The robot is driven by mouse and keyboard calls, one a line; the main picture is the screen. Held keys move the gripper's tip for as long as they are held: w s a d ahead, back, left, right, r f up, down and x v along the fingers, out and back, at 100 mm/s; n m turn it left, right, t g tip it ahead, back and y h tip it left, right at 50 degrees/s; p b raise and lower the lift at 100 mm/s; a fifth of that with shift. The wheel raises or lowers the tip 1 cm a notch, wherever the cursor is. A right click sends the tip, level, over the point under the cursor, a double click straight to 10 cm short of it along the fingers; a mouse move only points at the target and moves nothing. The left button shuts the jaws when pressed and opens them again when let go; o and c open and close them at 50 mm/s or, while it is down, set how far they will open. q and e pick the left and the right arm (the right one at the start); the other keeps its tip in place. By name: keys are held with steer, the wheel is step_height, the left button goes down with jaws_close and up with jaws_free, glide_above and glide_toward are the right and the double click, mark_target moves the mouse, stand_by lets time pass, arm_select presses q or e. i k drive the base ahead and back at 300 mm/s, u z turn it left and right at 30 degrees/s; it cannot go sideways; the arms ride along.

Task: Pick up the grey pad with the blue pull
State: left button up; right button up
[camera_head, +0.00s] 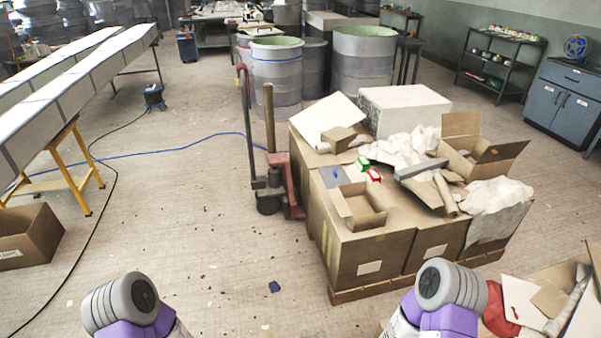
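The grey pad (332,179) is a small flat piece with a blue pull (337,174) on it. It lies on top of the cardboard boxes, near their left edge, behind an open shallow carton. Parts of both my arms, purple and grey, show at the bottom edge, well in front of the pad. Neither gripper shows in this view.
The pad's boxes stand on a pallet (345,295) with a red pallet jack (282,183) at its left. The open carton (359,208), green and red items (372,175) and crumpled white sheets surround the pad. Floor to the left is mostly clear.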

mark_target(332, 175)
steer(key=u, duration=0.75)
steer(key=i, duration=1.8)
steer(key=z, duration=0.8)
steer(key=i, duration=1.05)
steer(key=z, duration=0.9)
steer(key=i, duration=0.5)
